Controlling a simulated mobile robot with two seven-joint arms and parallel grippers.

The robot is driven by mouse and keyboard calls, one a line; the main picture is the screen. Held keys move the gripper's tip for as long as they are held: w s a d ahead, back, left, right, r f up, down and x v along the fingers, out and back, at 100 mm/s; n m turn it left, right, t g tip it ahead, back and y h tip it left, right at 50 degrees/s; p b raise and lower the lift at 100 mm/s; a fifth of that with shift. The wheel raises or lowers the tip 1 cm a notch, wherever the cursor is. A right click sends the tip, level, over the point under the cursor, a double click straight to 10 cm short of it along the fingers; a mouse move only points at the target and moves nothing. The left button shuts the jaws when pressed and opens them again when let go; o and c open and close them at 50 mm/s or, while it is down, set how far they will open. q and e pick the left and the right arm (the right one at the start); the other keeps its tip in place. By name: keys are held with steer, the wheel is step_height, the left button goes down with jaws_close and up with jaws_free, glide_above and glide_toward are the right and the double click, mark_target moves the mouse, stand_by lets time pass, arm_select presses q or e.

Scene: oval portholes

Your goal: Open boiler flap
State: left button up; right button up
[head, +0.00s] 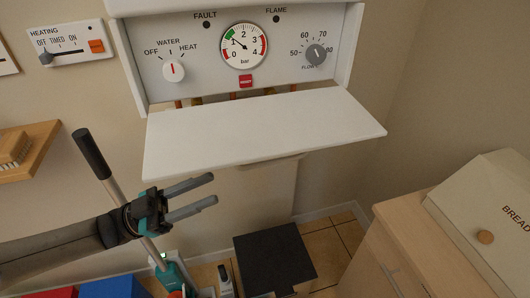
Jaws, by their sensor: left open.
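The boiler flap (255,132) is a white panel. It is folded down and sticks out nearly level below the boiler's control panel (215,84). The controls above it are uncovered: a water knob (173,71), a pressure gauge (243,46), a red reset button (246,81) and a flow knob (316,54). My left gripper (214,189) is open and empty, with its fingers pointing right. In the picture it is below the flap's left part, apart from it. My right gripper is not in view.
A heating switch box (72,44) is on the wall at left. A wooden shelf (35,160) holds a brush (14,148). A black-handled stick (92,153) stands behind my left arm. A cabinet (405,240) with a bread box (488,215) stands at right.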

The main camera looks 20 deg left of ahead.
mark_target(266, 165)
arm_select(q)
steer(key=p+x, duration=0.1)
steer(key=x, duration=1.2)
steer(key=shift+w+d+r, duration=0.15)
steer(key=shift+w+d, duration=0.05)
steer(key=shift+d, duration=0.1)
jaws_close()
stand_by(0.8)
